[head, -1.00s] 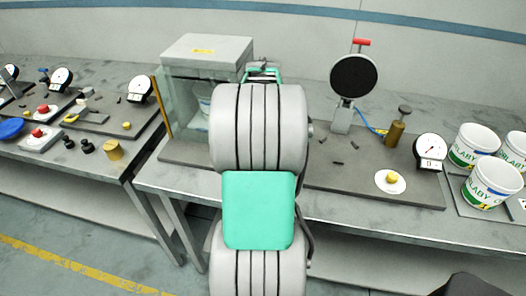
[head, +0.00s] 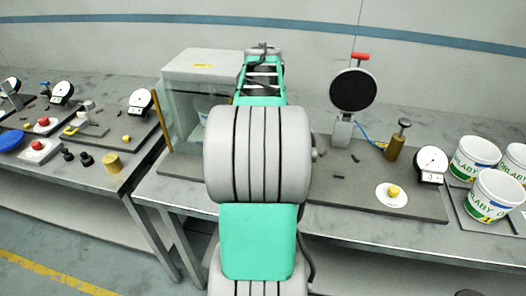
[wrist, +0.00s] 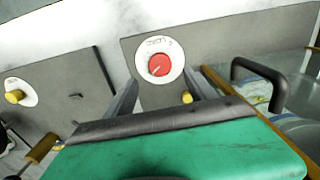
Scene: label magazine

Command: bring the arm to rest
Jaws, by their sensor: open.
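My gripper (wrist: 160,78) is open and empty in the wrist view. Its two dark fingers stand apart, with a red knob (wrist: 159,65) on a white dial seen between them. A small yellow button (wrist: 187,97) shows by the right finger. The fingers appear clear of everything, though their distance to the grey board behind is hard to judge. In the head view my arm rises through the middle and hides part of the bench; the gripper itself cannot be made out there.
A glass-sided cabinet (head: 205,64) stands left of my arm; its dark handle (wrist: 262,82) is close at right in the wrist view. A black disc on a stand (head: 352,90), a brass plunger (head: 396,143), a dial gauge (head: 431,163) and several white tubs (head: 495,194) stand to the right.

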